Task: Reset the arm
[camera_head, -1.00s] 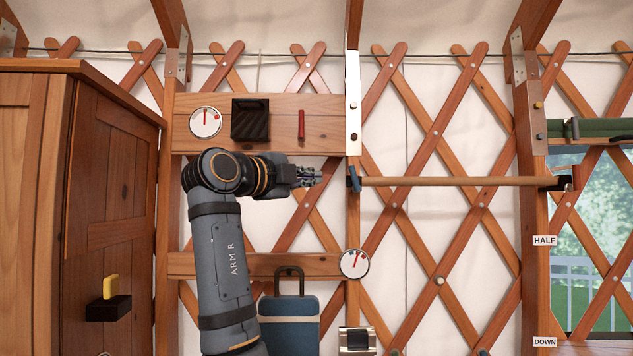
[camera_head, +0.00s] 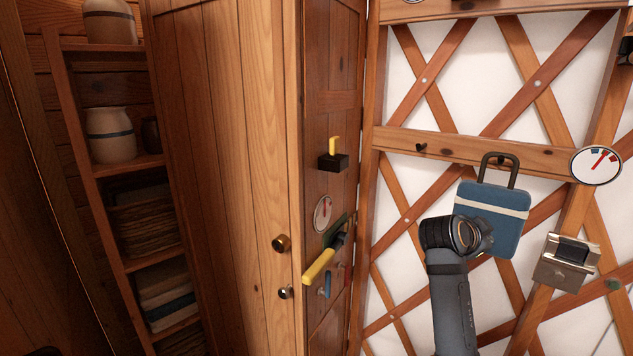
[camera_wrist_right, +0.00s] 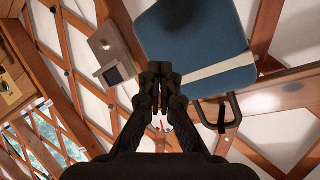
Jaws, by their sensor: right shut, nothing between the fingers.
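My right arm (camera_head: 452,290) rises from the bottom edge in the head view. Its wrist end is in front of the blue case (camera_head: 500,208) and hides part of it. The right gripper is hidden behind the wrist there. In the right wrist view, the right gripper (camera_wrist_right: 160,70) is shut and empty, with its fingertips together. In that view the blue case (camera_wrist_right: 190,35) with its pale band is beyond and above the fingertips. I cannot tell how far the fingertips are from it. My left gripper is not in view.
A wooden cabinet door carries a yellow-handled switch (camera_head: 334,150), a dial (camera_head: 323,214) and a yellow-gripped lever (camera_head: 320,266). Shelves with jars (camera_head: 110,135) stand at left. A round gauge (camera_head: 597,165) and a metal latch box (camera_head: 566,262) are on the lattice at right.

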